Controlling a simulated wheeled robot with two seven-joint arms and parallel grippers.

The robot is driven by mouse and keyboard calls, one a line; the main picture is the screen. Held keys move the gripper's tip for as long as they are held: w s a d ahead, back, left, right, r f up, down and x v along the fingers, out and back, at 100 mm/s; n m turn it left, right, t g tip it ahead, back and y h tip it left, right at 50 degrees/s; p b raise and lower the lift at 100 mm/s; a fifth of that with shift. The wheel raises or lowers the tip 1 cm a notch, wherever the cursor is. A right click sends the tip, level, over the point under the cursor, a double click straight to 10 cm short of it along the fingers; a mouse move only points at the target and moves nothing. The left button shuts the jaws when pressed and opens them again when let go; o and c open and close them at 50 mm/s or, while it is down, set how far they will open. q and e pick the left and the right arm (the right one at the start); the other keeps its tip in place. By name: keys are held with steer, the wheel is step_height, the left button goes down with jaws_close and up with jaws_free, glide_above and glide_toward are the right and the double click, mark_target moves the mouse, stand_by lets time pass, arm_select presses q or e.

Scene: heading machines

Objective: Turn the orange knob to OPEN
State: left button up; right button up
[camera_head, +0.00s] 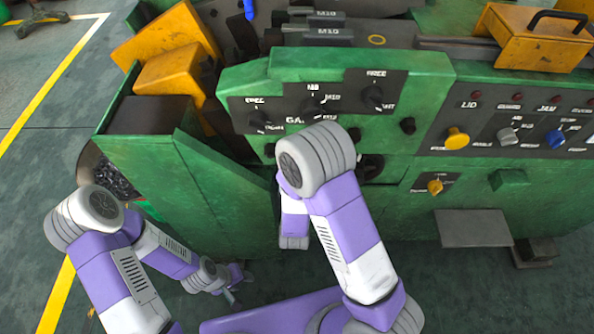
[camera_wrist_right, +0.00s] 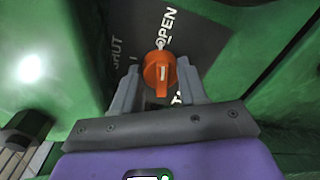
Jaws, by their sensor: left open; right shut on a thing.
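In the right wrist view the orange knob (camera_wrist_right: 160,72) sits on a dark plate with white lettering. OPEN is printed beyond it and SHUT to its left. The knob's ridge runs nearly up and down in that picture, roughly in line with a white mark near OPEN. My right gripper (camera_wrist_right: 158,68) is shut on the knob, one finger at each side. In the head view my right arm covers this gripper, and I cannot make out the gripped knob there. My left gripper (camera_head: 231,289) is open and low near the floor, away from the machine's panels.
The green machine's panel carries a yellow LID knob (camera_head: 457,138), a blue knob (camera_head: 555,138) and a small yellow-orange knob (camera_head: 435,186). A grey plate (camera_head: 472,228) juts out below. A green bin wall (camera_head: 180,190) stands left of my right arm.

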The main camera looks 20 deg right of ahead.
steer(key=shift+m+b, duration=1.4)
steer(key=shift+b, duration=0.25)
steer(key=o, duration=1.1)
steer(key=shift+c, duration=0.2)
